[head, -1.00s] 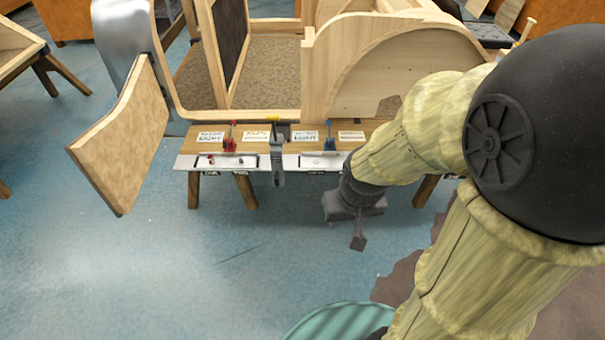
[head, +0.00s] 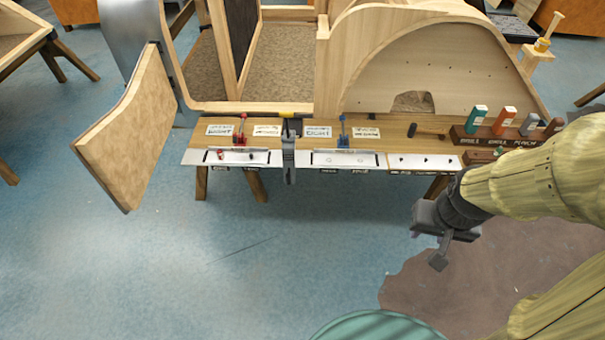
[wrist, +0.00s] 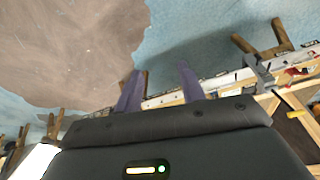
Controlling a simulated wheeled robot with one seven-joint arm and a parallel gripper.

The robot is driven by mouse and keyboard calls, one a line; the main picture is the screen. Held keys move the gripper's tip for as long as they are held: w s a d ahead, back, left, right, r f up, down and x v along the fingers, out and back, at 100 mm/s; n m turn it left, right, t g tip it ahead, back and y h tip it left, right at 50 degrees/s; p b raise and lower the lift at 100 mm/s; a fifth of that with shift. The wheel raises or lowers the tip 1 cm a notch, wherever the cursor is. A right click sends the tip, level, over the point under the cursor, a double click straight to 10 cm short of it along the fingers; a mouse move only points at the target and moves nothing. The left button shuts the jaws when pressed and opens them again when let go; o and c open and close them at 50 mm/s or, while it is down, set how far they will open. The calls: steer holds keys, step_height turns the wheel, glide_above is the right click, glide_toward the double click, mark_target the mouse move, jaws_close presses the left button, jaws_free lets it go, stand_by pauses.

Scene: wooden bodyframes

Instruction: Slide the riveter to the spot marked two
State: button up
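The likely riveter is a grey upright tool with a yellow top (head: 289,155), straddling the front edge of the wooden bench between two metal rail plates. It also shows in the wrist view (wrist: 262,75) at the right. My gripper (head: 428,246) is in front of the bench and below its edge, well to the right of the riveter and apart from it. In the wrist view its two fingers (wrist: 160,88) stand apart with nothing between them. Small dark marks (head: 345,170) run along the rail's front edge; they are too small to read, so I cannot tell which is two.
A red clamp (head: 240,132) and a blue clamp (head: 343,132) stand on the bench (head: 395,130) on either side of the riveter. Coloured blocks in a wooden holder (head: 500,135) are at right. A wooden panel (head: 125,130) juts out at left.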

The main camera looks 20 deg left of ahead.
steer(key=shift+d, duration=0.1)
steer(key=w+a+f+n+t+y+b, duration=0.1)
steer(key=w+a+f+t+b, duration=0.1)
steer(key=w+a+f+b, duration=0.3)
steer(key=w+a+f+t+b, duration=0.3)
steer(key=w+f+b, duration=0.3)
steer(key=w+f, duration=0.1)
steer(key=n+t+y+b, duration=0.4)
steer(key=t+y+b, duration=0.7)
steer(key=b, duration=1.6)
glide_toward(289, 179)
steer(key=s+f+t+h, duration=0.2)
steer(key=s+f, duration=0.1)
steer(key=s, duration=0.3)
steer(key=shift+d+r, duration=0.1)
steer(key=shift+d, duration=0.35)
steer(key=shift+w, duration=0.1)
steer(key=shift+h, duration=0.3)
steer(key=b+x, duration=0.1)
steer(key=x, duration=1.6)
steer(key=shift+w, duration=0.15)
